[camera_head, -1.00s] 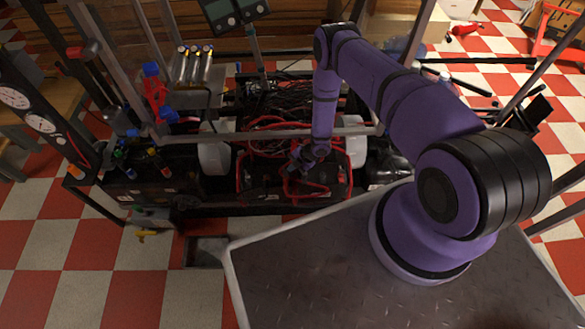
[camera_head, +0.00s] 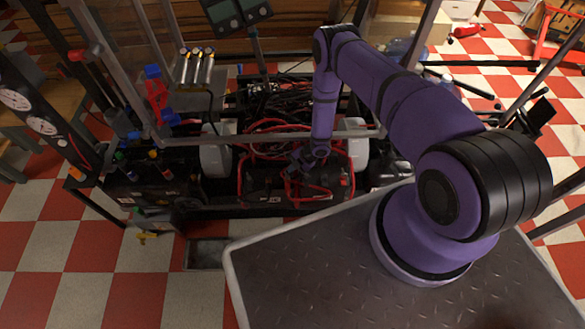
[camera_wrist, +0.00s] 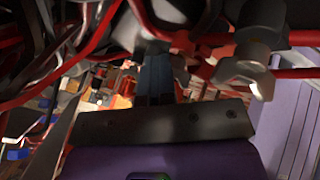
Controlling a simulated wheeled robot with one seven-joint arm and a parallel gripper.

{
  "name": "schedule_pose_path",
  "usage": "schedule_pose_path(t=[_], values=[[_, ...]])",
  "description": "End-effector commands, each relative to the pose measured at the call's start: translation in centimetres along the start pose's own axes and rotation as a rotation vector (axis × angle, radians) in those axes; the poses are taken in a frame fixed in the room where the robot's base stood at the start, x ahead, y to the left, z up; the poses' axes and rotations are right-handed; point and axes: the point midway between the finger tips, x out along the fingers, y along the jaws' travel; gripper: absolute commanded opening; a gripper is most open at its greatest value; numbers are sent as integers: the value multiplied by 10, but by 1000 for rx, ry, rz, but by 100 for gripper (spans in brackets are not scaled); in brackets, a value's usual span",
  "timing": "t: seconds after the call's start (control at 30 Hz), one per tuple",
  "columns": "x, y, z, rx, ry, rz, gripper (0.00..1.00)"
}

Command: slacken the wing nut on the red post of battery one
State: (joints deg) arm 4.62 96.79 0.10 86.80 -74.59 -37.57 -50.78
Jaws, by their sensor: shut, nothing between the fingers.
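My gripper (camera_wrist: 156,72) is shut and empty, its dark fingers reaching up among red cables in the wrist view. In the head view my gripper (camera_head: 308,160) is low over the dark batteries (camera_head: 262,182). A grey, wing-shaped piece, seemingly a wing nut (camera_wrist: 243,63), is right of my fingers in the wrist view, apart from them. A dark knob-like part stands above it. The fingertips are partly lost among the cables. I cannot tell which battery is battery one, or which post this nut is on.
Red cables (camera_head: 275,126) loop over the batteries and cross close around my fingers. A metal frame bar (camera_head: 265,138) runs in front of the machine. White cylinders (camera_head: 216,158) stand beside the battery bay. Checkered floor (camera_head: 70,245) is open at the front left.

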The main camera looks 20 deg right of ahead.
Motion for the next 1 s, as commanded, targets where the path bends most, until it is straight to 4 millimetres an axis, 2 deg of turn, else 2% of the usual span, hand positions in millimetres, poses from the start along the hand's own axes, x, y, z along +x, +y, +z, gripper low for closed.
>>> schedule_pose_path(t=[0.4, 0.87, 1.0], values=[[2, 3, -4, -2, 7, 6, 0], [7, -9, -22, -3, 17, 0, 0], [1, -9, -22, -5, 18, -1, 0]])
